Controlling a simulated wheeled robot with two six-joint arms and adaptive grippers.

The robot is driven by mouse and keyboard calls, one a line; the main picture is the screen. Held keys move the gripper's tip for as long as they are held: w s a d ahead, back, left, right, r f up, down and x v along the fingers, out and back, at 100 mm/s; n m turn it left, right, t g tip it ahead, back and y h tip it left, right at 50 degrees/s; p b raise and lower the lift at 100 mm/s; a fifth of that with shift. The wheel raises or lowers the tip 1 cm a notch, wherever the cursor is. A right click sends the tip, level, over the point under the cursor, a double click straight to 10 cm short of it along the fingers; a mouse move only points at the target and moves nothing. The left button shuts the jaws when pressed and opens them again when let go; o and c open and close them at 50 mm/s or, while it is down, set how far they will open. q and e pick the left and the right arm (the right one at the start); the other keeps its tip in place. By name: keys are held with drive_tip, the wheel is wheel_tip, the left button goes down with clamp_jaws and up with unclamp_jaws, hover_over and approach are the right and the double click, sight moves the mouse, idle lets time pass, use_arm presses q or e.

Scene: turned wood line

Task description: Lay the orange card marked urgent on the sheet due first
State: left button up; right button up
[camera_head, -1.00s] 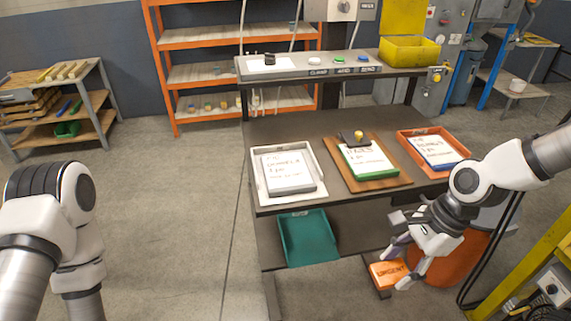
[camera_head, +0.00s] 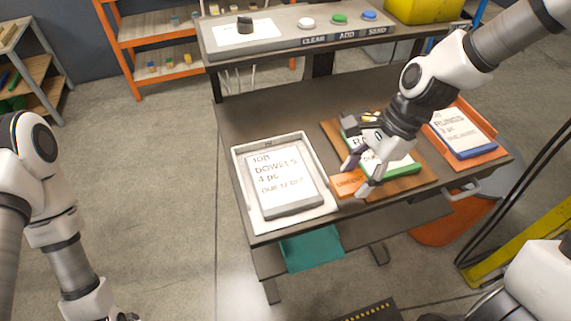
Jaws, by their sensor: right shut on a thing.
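My right gripper (camera_head: 362,178) is shut on the orange card (camera_head: 344,186), whose lettering is partly hidden by the fingers. The card is at the front left corner of the brown wooden board (camera_head: 412,186), beside the white tray (camera_head: 240,160); I cannot tell if it touches the board. The left sheet (camera_head: 279,175), in the white tray, reads "JOB DOWELS 4 pc" with a due line too small to read surely. The middle sheet (camera_head: 398,165) on a green-edged block is mostly hidden by my gripper. The right sheet (camera_head: 458,130) lies in an orange tray (camera_head: 487,153).
A raised panel (camera_head: 290,42) behind the table carries white, green and blue buttons labelled CLEAR, ADD and SEND. A dark object (camera_head: 372,118) sits at the top of the middle board. A teal bin (camera_head: 312,250) is below the table. The table's back left is clear.

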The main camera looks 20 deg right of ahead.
sight(339, 178)
drive_tip(key=a, duration=0.1)
drive_tip(key=w+a, duration=0.1)
drive_tip(key=b, duration=0.1)
drive_tip(key=shift+w+a+f, duration=0.25)
drive_tip(key=shift+a, duration=0.15)
drive_tip(key=w+a, duration=0.2)
drive_tip(key=w+a+f, duration=0.1)
drive_tip(key=w+a, duration=0.1)
drive_tip(key=shift+w, duration=0.15)
drive_tip(key=w+a, duration=0.2)
drive_tip(key=a, duration=0.1)
drive_tip(key=shift+w+a+p, duration=0.2)
drive_tip(key=shift+w+p, duration=0.05)
drive_tip(key=shift+p, duration=0.1)
drive_tip(key=shift+a, duration=0.35)
wheel_tip(339, 178, down, 4)
drive_tip(key=shift+d+r, duration=0.15)
drive_tip(key=shift+r, duration=0.1)
drive_tip(key=shift+w, duration=0.15)
drive_tip(key=shift+s+f, duration=0.2)
drive_tip(key=o, duration=0.9)
drive_tip(key=shift+r, duration=0.1)
drive_tip(key=shift+w, duration=0.1)
